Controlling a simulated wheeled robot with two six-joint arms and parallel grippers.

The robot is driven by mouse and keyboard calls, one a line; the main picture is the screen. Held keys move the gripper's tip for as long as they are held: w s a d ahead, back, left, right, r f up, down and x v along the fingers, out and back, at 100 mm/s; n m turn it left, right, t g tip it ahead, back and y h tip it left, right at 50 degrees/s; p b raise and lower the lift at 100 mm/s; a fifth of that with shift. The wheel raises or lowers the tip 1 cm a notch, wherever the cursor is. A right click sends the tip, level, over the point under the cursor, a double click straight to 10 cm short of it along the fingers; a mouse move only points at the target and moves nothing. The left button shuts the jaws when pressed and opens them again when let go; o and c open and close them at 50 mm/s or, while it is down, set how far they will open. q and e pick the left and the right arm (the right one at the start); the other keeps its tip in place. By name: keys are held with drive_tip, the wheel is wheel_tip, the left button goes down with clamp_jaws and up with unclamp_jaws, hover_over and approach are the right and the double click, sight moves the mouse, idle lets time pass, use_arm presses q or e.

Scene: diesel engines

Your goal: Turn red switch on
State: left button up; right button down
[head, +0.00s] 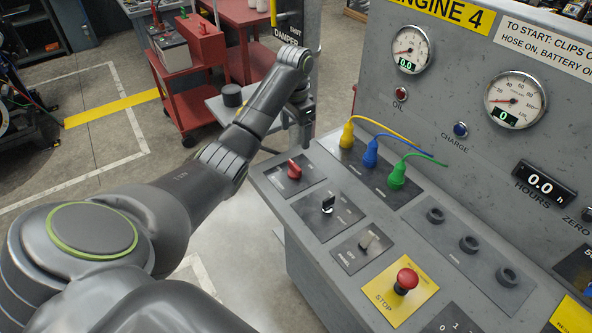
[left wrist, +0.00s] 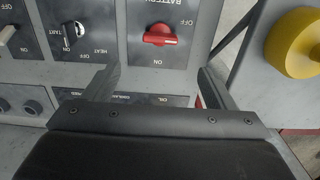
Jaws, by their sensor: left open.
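The red switch (head: 294,169) sits on a dark plate at the left end of the console's sloped top. In the left wrist view the red switch (left wrist: 160,35) lies under the word BATTERY, with OFF and ON marks, its handle lying sideways across the picture. My left gripper (head: 301,106) is beyond the console's left end, past the red switch, mostly hidden behind its own wrist. In the left wrist view its two fingers (left wrist: 160,82) are spread and empty, with the red switch ahead of the gap and apart from them. My right gripper is not in view.
A black key switch (head: 328,204), a light rocker switch (head: 369,241) and a red stop button (head: 406,281) follow along the console. Yellow, blue and green plugs (head: 397,176) with cables stand behind. A yellow round part (left wrist: 293,43) is close to my left gripper.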

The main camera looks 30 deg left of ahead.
use_arm(q)
drive_tip(key=b, duration=0.3)
hover_over(295, 165)
wheel_tip(295, 165, down, 5)
drive_tip(key=shift+a+r, duration=0.1)
drive_tip(key=shift+r, duration=0.05)
drive_tip(key=shift+f+p, duration=0.5)
drive_tip(key=shift+p, duration=0.3)
wheel_tip(295, 165, down, 6)
drive_tip(key=shift+r+p, duration=0.15)
drive_tip(key=shift+p, duration=0.2)
drive_tip(key=shift+w+f, duration=0.1)
drive_tip(key=shift+f, duration=0.5)
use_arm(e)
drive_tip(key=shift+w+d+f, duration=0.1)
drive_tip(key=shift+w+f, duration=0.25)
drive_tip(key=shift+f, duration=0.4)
use_arm(q)
drive_tip(key=c, duration=1)
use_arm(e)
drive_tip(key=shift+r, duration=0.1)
